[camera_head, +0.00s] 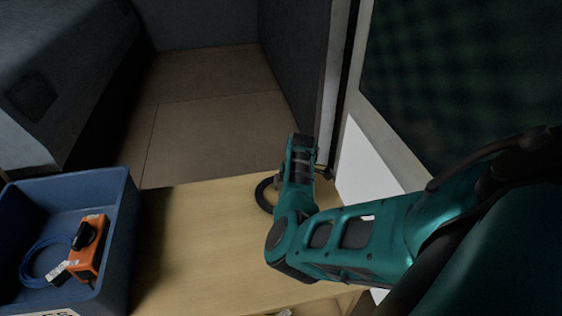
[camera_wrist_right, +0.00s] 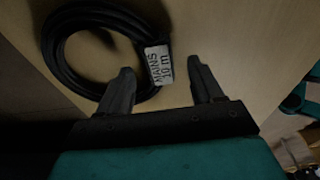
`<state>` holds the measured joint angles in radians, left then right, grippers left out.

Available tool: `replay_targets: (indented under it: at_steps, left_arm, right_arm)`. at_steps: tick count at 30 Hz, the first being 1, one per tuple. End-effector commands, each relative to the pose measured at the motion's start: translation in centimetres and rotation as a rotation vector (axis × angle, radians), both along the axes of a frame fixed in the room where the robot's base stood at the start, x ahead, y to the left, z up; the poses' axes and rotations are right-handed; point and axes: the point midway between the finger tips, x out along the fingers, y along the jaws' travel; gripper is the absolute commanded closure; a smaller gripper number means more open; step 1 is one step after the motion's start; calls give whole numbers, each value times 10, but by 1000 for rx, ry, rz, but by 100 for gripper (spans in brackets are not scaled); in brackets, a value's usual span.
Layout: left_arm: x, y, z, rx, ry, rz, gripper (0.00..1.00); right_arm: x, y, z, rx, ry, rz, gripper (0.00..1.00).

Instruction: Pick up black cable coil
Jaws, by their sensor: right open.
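The black cable coil (camera_head: 265,194) lies on the wooden table top (camera_head: 205,225), near its far right part, partly hidden behind my right arm in the head view. My right gripper (camera_wrist_right: 160,85) is open over the table at the coil. The label side of the coil shows between and just beyond the fingertips, and the left finger overlaps the coil in the picture. In the head view the right gripper (camera_head: 322,172) is mostly hidden by its wrist. My left gripper is not seen.
A blue crate (camera_head: 125,215) at the left holds an orange device (camera_head: 88,248) with a black knob and a blue cable (camera_head: 32,262). A white panel (camera_head: 372,165) and a wall edge stand close at the right. The table middle is clear.

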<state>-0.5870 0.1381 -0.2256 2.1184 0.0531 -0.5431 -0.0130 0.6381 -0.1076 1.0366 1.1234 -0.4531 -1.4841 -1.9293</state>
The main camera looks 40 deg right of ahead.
Motion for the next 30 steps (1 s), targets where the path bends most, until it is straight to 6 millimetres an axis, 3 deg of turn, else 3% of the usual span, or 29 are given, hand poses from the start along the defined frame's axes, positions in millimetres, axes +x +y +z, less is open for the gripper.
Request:
replay_targets:
  at_steps: [1,3,10,30]
  left_arm:
    - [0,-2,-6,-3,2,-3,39]
    - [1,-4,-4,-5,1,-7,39]
    - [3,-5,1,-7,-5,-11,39]
    - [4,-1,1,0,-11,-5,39]
  right_arm:
    - [0,1,-11,0,0,-1,34]
    - [1,1,-15,-1,1,-1,34]
    - [0,1,-13,-2,0,-1,36]
    - [0,0,-13,-2,1,-2,100]
